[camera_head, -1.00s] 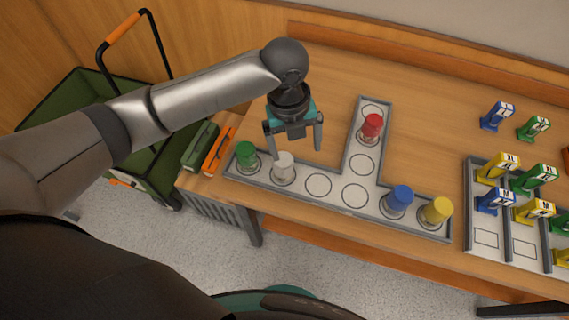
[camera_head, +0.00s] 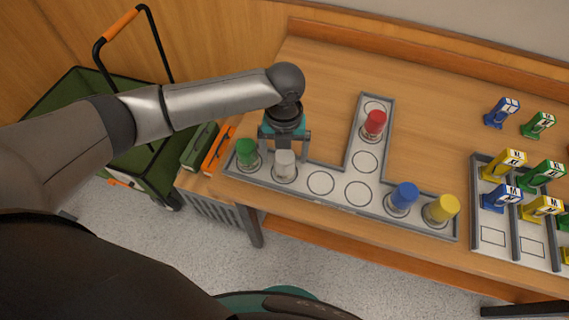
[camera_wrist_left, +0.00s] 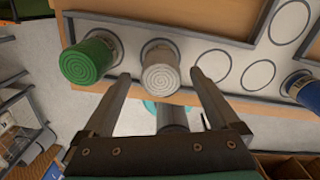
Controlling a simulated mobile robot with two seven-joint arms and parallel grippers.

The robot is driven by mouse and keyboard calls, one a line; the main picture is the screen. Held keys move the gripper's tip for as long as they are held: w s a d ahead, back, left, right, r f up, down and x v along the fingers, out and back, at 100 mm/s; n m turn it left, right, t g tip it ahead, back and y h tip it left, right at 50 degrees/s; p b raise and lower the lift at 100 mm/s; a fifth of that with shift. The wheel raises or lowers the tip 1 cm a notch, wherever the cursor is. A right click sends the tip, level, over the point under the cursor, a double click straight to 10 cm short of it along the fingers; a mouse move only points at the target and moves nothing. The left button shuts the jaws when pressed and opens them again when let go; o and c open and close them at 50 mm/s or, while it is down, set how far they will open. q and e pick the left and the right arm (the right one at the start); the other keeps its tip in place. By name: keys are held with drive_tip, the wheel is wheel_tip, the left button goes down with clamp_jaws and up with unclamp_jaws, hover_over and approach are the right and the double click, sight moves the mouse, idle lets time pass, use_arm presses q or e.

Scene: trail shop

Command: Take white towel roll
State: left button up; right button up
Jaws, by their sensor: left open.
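The white towel roll (camera_head: 284,164) stands upright on a circle of the T-shaped tray (camera_head: 332,199), between the green roll (camera_head: 246,152) and an empty circle. My left gripper (camera_head: 284,154) is open just behind and above the white roll, with its fingers pointing down. In the left wrist view the white roll (camera_wrist_left: 160,66) shows its spiral top just beyond the two open fingertips (camera_wrist_left: 160,76), roughly centred between them. The green roll (camera_wrist_left: 91,60) is close by on the left there. Contact with the white roll cannot be told. My right gripper is not in view.
A red roll (camera_head: 374,122), a blue roll (camera_head: 402,196) and a yellow roll (camera_head: 441,209) stand on other tray circles. Several coloured tagged items stand at the right around a divided tray (camera_head: 478,200). A green cart (camera_head: 75,100) is at the left.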

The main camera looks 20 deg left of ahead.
use_arm(q)
wheel_tip(320, 180, down, 5)
drive_tip(key=shift+f+b, duration=0.1)
drive_tip(key=shift+b, duration=0.5)
drive_tip(key=shift+c, duration=0.2)
clamp_jaws()
